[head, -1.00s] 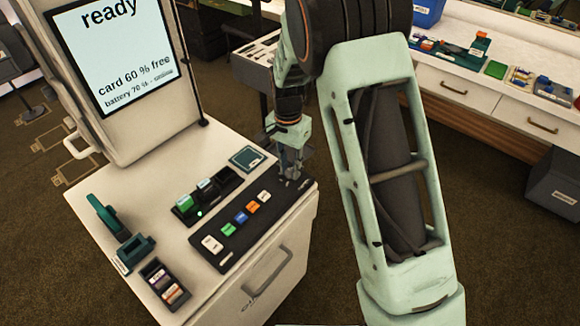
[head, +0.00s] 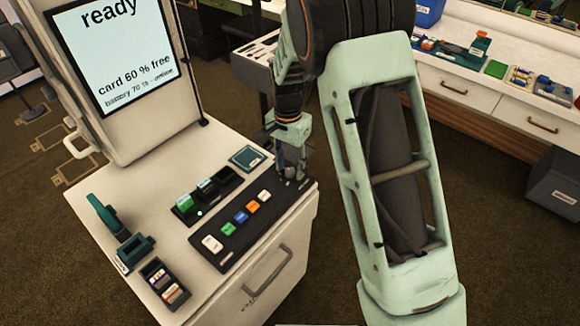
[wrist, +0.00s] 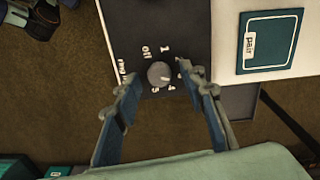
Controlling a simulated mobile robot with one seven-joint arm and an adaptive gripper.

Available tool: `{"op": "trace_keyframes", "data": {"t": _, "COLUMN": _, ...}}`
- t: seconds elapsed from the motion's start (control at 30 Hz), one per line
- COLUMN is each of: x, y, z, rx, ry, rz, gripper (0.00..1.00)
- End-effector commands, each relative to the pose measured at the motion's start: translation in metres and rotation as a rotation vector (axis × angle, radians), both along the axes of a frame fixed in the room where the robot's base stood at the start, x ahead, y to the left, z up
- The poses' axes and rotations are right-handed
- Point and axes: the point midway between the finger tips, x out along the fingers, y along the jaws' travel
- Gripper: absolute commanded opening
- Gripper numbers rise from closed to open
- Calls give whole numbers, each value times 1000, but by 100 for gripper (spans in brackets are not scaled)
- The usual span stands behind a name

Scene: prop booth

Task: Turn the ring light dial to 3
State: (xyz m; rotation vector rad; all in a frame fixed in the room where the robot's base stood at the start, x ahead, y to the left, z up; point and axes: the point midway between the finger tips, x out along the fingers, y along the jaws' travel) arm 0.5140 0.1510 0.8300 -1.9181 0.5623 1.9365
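The ring light dial (wrist: 159,73) is a round grey knob at the end of a black control panel (head: 236,243) on the white booth counter. In the wrist view its numbers 1, 4 and 5 and the word "off" show around it; the 2 and 3 are hard to make out near the right finger. A pale mark on the knob faces lower right; I cannot tell its exact number. My gripper (wrist: 157,78) is open, with one finger on each side of the dial and gaps visible. In the head view my gripper (head: 291,172) is over the panel's far end.
Coloured buttons (head: 240,217) line the panel. Beside it are a black holder with a green block (head: 185,203), a teal pad (head: 248,158), a teal stand (head: 135,252) and a card box (head: 166,285). A screen (head: 115,50) stands behind.

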Motion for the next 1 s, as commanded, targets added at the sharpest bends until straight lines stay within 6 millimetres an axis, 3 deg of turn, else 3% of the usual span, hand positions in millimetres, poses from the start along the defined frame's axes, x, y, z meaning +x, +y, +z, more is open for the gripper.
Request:
{"op": "trace_keyframes", "data": {"t": 0.5, "x": 2, "y": 3, "z": 98, "rx": 1, "ry": -3, "rz": 0, "gripper": 38}}
{"op": "trace_keyframes", "data": {"t": 0.7, "x": 2, "y": 3, "z": 113, "rx": 0, "ry": -1, "rz": 0, "gripper": 38}}
{"op": "trace_keyframes", "data": {"t": 1.0, "x": 2, "y": 3, "z": 114, "rx": 0, "ry": 0, "rz": 0, "gripper": 38}}
